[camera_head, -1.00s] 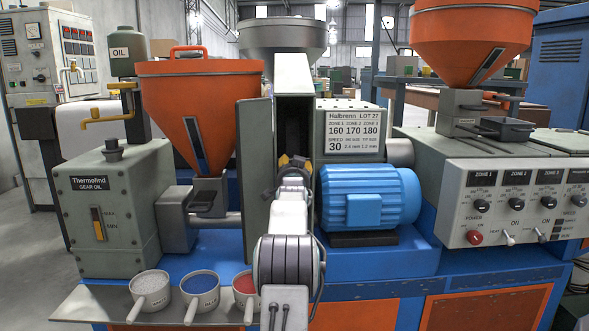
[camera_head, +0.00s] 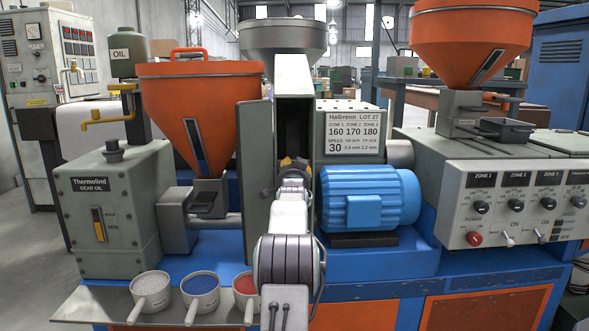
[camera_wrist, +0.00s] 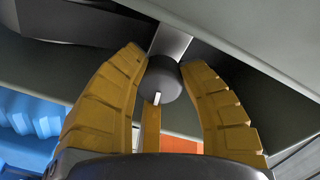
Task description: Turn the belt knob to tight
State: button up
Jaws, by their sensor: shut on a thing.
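The belt knob (camera_wrist: 165,82) is a dark round knob with a white pointer mark on its lower face, in the wrist view. It sits in front of a light grey metal strip. My gripper (camera_wrist: 166,62) has ribbed yellow fingers on both sides of the knob and is shut on it. In the head view my gripper (camera_head: 293,164) reaches into the narrow dark gap between grey guard panels, left of the blue motor (camera_head: 368,197). The knob is hidden there behind my arm. I see no readable tight or loose marking.
A grey panel (camera_head: 257,170) stands close on the left of my arm. Orange hoppers (camera_head: 200,85) rise at left and right (camera_head: 470,40). Three cups of pellets (camera_head: 200,290) stand on the front shelf at lower left. A control panel (camera_head: 515,205) is at right.

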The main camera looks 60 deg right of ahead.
jog(key=shift+r+m+p, duration=0.2)
jog(key=shift+m+p, duration=0.15)
jog(key=shift+m, duration=1.45)
jog(key=o, duration=0.7)
jog(key=shift+o, duration=1.1)
jog(key=shift+f, duration=0.1)
jog(key=shift+a, duration=0.1)
jog(key=v, duration=1.1)
jog(key=shift+s+a, duration=0.15)
jog(key=shift+a, duration=0.2)
